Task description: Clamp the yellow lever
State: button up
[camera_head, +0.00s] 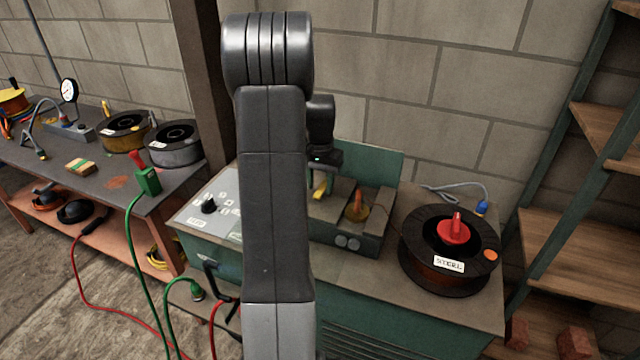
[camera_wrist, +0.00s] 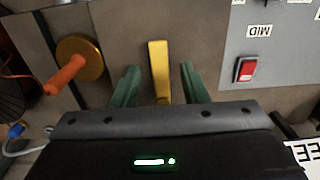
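The yellow lever (camera_wrist: 159,66) shows in the wrist view as a flat upright bar at top centre. My gripper (camera_wrist: 157,80) is open, with one green finger on each side of the lever and a visible gap on both sides. The lever's lower end is hidden behind the gripper body. In the head view the yellow lever (camera_head: 320,189) is partly hidden by my arm. It sits on the green and grey machine (camera_head: 365,265).
A brass disc with an orange handle (camera_wrist: 80,62) is left of the lever in the wrist view. A red switch (camera_wrist: 245,69) is on the right. A workbench (camera_head: 60,155) is at left.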

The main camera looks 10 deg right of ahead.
jog(key=shift+f, duration=0.4)
grip_shut()
